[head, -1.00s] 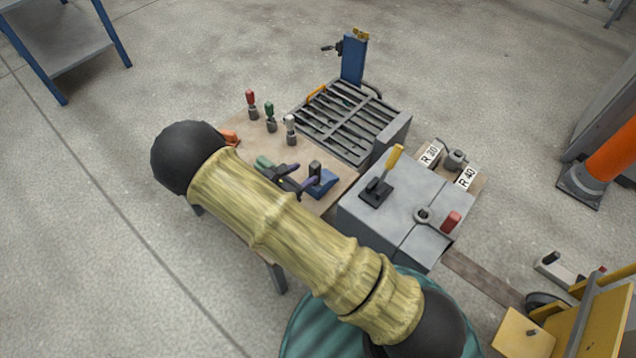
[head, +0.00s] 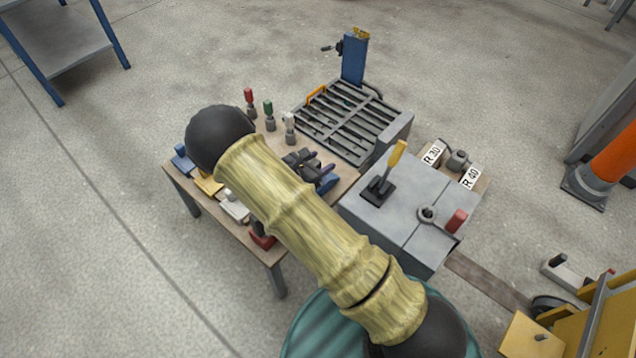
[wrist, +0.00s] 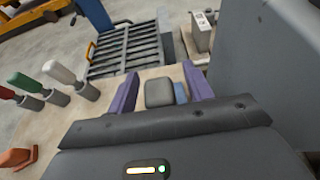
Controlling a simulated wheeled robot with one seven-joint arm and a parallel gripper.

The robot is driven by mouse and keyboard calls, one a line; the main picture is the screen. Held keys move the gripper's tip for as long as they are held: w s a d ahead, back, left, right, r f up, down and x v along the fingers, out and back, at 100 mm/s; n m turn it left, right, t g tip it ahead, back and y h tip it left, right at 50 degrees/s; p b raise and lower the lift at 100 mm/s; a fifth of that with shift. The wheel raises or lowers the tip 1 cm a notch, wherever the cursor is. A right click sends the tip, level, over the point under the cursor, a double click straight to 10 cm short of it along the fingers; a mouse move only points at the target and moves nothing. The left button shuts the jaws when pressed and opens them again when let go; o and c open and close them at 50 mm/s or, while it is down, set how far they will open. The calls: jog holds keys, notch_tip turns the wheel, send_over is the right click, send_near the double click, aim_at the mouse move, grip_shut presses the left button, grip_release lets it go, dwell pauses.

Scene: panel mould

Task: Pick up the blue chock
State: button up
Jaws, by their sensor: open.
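The blue chock (head: 331,181) stands on the wooden table, partly hidden behind my gripper (head: 317,168) in the head view. In the wrist view, its dark grey upper part (wrist: 160,92) lies between my two purple fingers, and a strip of its blue body (wrist: 180,92) shows on the right. My gripper (wrist: 160,90) is open, with a finger on either side of the grey part and visible gaps. The gripper's exact height relative to the chock is hard to tell.
Red, green and white-handled tools (head: 269,115) stand left of the slatted grate (head: 345,122). A grey box with a yellow lever (head: 390,165) stands close on the right. Blue (head: 182,160), yellow and white pieces line the table's left edge, partly behind my arm.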

jog(key=shift+w+d+f, duration=0.15)
jog(key=shift+w+d, duration=0.2)
grip_shut()
dwell(0.3)
